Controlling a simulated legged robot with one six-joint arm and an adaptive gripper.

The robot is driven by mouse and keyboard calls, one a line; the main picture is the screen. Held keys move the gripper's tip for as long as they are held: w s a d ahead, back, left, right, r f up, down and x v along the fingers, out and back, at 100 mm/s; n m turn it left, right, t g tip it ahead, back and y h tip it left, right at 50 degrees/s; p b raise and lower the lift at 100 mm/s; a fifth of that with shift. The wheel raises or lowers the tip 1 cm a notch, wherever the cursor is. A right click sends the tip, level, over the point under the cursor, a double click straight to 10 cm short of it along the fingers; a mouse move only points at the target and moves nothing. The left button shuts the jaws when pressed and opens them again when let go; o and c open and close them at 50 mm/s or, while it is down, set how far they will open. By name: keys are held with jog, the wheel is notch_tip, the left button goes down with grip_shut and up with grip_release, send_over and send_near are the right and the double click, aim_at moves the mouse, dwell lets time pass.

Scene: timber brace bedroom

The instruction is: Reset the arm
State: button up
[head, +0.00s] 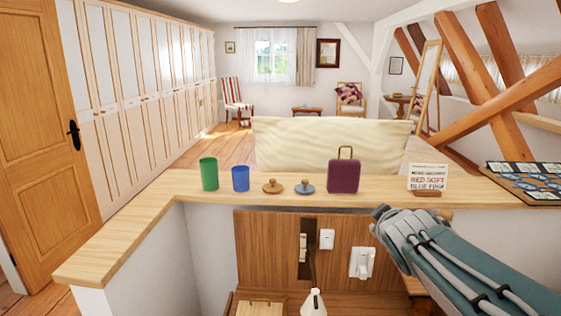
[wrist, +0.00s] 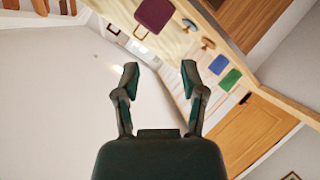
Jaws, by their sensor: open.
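My arm (head: 450,255) reaches in from the lower right in the head view, in front of the wooden ledge (head: 130,232). Its fingers cannot be made out there. In the wrist view my gripper (wrist: 160,80) is open, with its two dark fingers spread apart and nothing between them. That view is strongly tilted. The ledge's things lie beyond the fingers: a maroon suitcase-shaped box (wrist: 155,14), a blue cup (wrist: 219,64) and a green cup (wrist: 230,79).
On the ledge, left to right, stand the green cup (head: 209,174), blue cup (head: 240,179), two knobbed lids (head: 272,186) (head: 305,187), maroon box (head: 343,176), lettered sign (head: 428,179) and patterned board (head: 525,182). Below are switches (head: 361,263) and a white bottle (head: 314,303).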

jog(key=s+a+f+m+g, duration=0.1)
jog(key=s+f, duration=0.3)
jog(key=s, duration=0.4)
jog(key=s+a+f+m+g+y, duration=0.1)
jog(key=s+a+f+m+g, duration=0.1)
jog(key=s, duration=0.6)
jog(key=s+a+f+m+g+y, duration=0.1)
jog(key=s+a+f+m+g, duration=0.1)
jog(key=s+f+m+g, duration=0.2)
jog(key=s+f, duration=0.2)
jog(key=s, duration=0.2)
jog(key=shift+s, duration=0.25)
jog(key=shift+a, duration=0.1)
